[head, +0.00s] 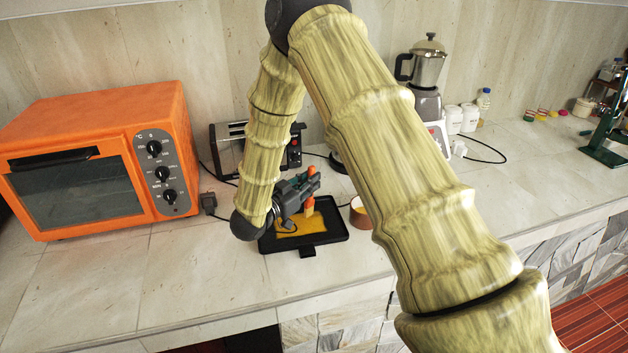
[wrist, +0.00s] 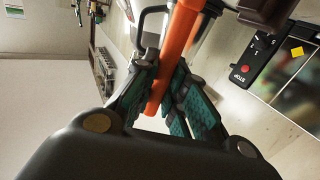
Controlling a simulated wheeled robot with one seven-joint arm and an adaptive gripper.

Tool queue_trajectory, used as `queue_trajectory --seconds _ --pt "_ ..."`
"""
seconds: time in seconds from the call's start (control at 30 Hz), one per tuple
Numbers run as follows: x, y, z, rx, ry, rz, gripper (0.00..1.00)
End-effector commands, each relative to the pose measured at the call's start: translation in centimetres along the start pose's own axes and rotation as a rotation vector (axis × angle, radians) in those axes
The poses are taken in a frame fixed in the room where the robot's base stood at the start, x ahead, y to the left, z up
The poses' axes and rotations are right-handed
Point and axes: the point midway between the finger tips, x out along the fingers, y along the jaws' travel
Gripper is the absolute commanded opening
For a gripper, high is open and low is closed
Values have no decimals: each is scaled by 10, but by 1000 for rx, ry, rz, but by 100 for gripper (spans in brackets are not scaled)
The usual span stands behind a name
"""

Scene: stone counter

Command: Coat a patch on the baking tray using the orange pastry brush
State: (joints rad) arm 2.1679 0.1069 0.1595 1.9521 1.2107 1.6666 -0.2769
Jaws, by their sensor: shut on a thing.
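The orange pastry brush (head: 310,204) stands roughly upright over the baking tray. My gripper (head: 313,181) is shut on its handle. In the wrist view the orange handle (wrist: 182,40) runs between the teal finger pads of my gripper (wrist: 172,78). The black baking tray (head: 339,229) lies flat on the counter and bears a yellow-orange coated patch (head: 312,226). The brush's lower end is at this patch; I cannot tell whether the bristles touch it. My gripper and wrist hide part of the tray's left side.
A small brown bowl (head: 359,216) with yellow contents stands just right of the tray, partly behind my arm. A toaster (head: 230,150) stands behind, and an orange oven (head: 100,160) at left. A blender (head: 427,75) is farther right. The counter (head: 190,280) front left is clear.

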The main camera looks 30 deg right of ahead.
Motion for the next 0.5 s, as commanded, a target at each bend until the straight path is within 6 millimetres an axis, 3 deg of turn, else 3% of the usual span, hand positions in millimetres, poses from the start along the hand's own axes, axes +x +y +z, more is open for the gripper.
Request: queue_trajectory --seconds 0.07,0.2,0.5 --pt "-5 -2 0 0 1 1 0" --pt "-6 -2 -24 3 1 1 0" --pt "-7 -2 -49 0 0 0 0"
